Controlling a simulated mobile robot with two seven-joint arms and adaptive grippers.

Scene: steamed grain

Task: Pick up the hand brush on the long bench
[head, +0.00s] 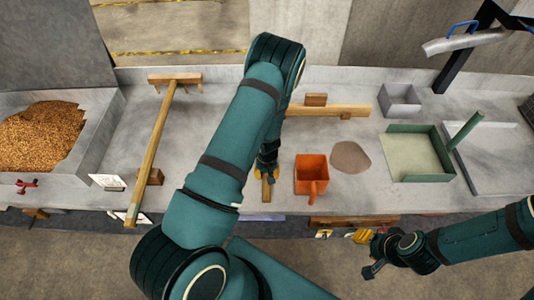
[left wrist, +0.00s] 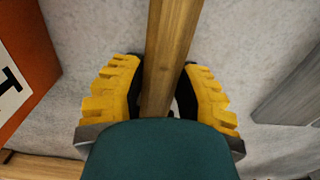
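A narrow wooden handle (head: 266,190) shows on the long grey bench (head: 230,195) just in front of my left gripper (head: 266,172) in the head view. It looks like the hand brush's handle; its far end is hidden by my arm. In the left wrist view the handle (left wrist: 172,45) runs between the two yellow fingers of the left gripper (left wrist: 160,95). The dark pads lie close on both sides of it; I cannot tell whether they press on it. My right gripper (head: 368,252) hangs in front of the bench at the right, away from the handle, its opening unclear.
An orange container (head: 311,175) stands just right of the handle. Behind lies a wooden bar (head: 345,110). A wooden rake (head: 155,145) and a grain-filled trough (head: 100,125) are at left. A green tray (head: 395,165) and grey box (head: 400,100) are at right.

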